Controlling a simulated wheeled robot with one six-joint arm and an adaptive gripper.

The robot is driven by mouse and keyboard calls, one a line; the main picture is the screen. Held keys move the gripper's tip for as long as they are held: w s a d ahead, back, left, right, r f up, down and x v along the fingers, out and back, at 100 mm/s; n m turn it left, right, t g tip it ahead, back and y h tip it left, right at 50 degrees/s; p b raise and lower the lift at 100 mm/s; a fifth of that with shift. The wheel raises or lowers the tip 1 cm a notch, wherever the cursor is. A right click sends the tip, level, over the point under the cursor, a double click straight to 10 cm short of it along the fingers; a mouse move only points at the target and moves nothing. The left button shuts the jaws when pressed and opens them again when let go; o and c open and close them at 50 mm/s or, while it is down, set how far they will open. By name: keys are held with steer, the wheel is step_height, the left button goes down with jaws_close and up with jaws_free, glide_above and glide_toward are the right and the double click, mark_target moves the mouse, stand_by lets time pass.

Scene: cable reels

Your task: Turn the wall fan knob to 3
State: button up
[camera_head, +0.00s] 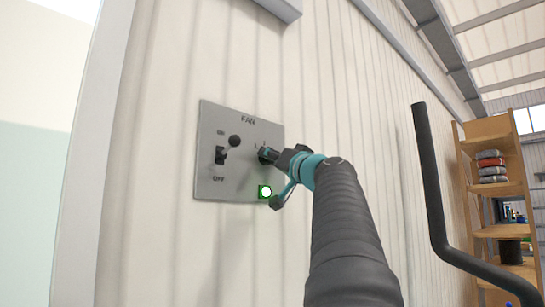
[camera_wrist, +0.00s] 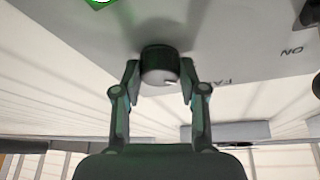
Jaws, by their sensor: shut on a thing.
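The grey fan panel (camera_head: 215,180) is fixed to the wall and marked FAN, ON and OFF. Its black fan knob (camera_head: 263,155) is at the right side of the panel, mostly behind my gripper (camera_head: 275,155). In the wrist view the round dark knob (camera_wrist: 160,66) sits between both fingers of my gripper (camera_wrist: 160,78), which is shut on it. A light pointer mark shows near the knob's edge. The numbers round the knob are largely hidden, so I cannot tell its setting.
A lever switch (camera_head: 233,143) on the panel's left side is tilted up toward ON. A lit green lamp (camera_head: 265,192) is below the knob. Wooden shelves (camera_head: 495,180) stand at the far right. A dark bent bar (camera_head: 430,180) is in the right foreground.

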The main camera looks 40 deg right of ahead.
steer(key=m+g+p, duration=0.2)
steer(key=m, duration=0.4)
steer(key=r+m+g+h+p, duration=0.1)
steer(key=m+g+p, duration=0.1)
steer(key=m, duration=0.5)
steer(key=m+g+h+p, duration=0.1)
steer(key=m+g+p, duration=0.1)
steer(key=m, duration=0.4)
steer(key=shift+a+r+m+g+p, duration=0.15)
steer(key=shift+m+g+p, duration=0.15)
steer(key=shift+g+p, duration=0.15)
steer(key=o, duration=1.1)
steer(key=shift+o, duration=0.2)
